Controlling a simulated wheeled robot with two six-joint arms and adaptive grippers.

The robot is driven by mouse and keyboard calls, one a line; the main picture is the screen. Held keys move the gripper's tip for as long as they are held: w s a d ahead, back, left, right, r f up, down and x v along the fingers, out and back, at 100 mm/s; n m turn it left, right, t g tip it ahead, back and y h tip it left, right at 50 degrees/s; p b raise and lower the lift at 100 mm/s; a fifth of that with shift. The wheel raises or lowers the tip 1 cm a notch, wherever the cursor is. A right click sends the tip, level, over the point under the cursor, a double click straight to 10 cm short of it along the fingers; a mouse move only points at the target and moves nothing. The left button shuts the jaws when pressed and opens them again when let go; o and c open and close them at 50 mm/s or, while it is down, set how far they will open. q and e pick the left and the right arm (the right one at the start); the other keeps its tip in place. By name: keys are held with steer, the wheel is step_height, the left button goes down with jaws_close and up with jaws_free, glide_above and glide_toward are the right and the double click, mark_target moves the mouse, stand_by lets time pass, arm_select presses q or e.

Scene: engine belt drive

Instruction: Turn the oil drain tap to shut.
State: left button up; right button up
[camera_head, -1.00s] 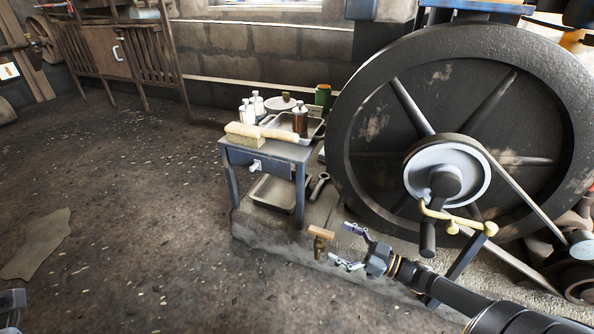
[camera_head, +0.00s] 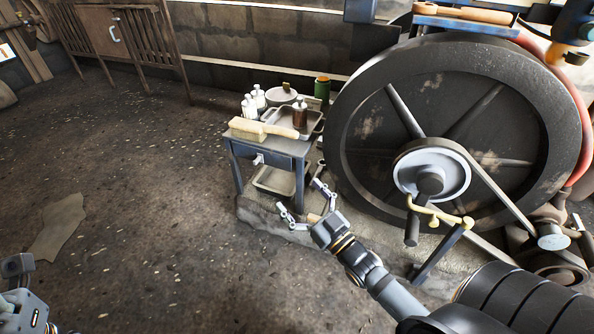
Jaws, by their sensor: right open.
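The oil drain tap (camera_head: 313,218) shows only as a small tan piece of its wooden handle, at the base of my right gripper's fingers. Its brass body is hidden behind the gripper, so I cannot tell how the tap is turned. My right gripper (camera_head: 299,196) is open, its two fingers spread toward the small bench. I cannot tell whether it touches the tap. Part of my left arm and gripper (camera_head: 20,290) shows at the lower left edge, cut off by the frame, and its fingers are not clear.
A big flywheel (camera_head: 350,95) with a crank (camera_head: 411,228) and belt stands at the right, close to my right arm. A small blue-grey bench (camera_head: 285,147) holds a brush (camera_head: 262,129), bottles and a tray. The floor (camera_head: 150,210) at left is mostly clear.

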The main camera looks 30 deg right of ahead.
steer(key=shift+m+t+h, duration=0.3)
steer(key=shift+m+h, duration=0.3)
steer(key=shift+h, duration=0.3)
steer(key=r, duration=0.1)
steer(key=r+p, duration=0.1)
steer(key=r, duration=0.3)
steer(key=shift+a+r, duration=0.25)
steer(key=shift+a, duration=0.1)
